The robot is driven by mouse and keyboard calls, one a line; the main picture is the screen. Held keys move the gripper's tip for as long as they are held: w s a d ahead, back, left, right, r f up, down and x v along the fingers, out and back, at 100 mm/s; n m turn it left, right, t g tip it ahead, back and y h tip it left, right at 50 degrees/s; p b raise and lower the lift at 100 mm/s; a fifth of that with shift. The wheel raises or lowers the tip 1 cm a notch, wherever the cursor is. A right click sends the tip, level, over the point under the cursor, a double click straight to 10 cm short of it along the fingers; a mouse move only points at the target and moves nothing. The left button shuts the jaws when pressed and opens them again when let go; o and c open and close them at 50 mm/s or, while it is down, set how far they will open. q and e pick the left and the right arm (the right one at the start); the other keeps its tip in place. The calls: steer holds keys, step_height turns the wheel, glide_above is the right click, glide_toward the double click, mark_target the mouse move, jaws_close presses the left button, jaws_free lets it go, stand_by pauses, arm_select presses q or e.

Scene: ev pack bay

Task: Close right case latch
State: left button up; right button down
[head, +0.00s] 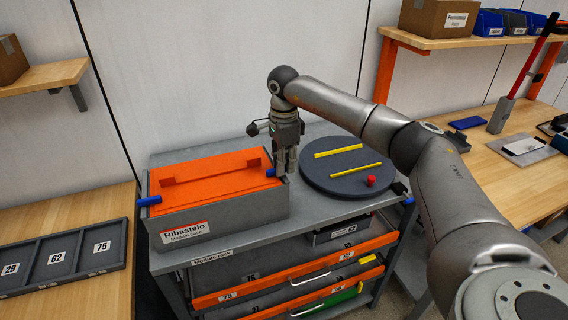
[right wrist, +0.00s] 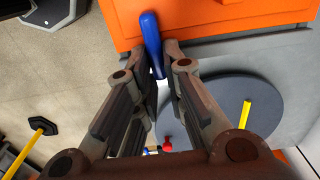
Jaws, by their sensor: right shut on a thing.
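The grey case (head: 220,213) with its orange lid (head: 213,179) sits on top of the module rack. The right case latch (head: 271,173) is a blue handle at the lid's right end, partly hidden by my gripper. My right gripper (head: 285,166) points down at that end. In the right wrist view the blue latch (right wrist: 151,38) runs between the fingertips of my gripper (right wrist: 163,66), which are shut on it. The blue left latch (head: 149,201) sticks out at the case's left end. My left gripper is not in view.
A dark round turntable (head: 348,180) with yellow strips and a red knob (head: 371,181) stands right of the case, close to my gripper. Drawers with orange fronts (head: 300,277) are below. A compartment tray (head: 62,254) lies on the left bench.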

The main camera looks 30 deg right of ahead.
steer(key=shift+r, duration=0.1)
steer(key=c, duration=1.5)
jaws_free()
step_height(320, 180, up, 12)
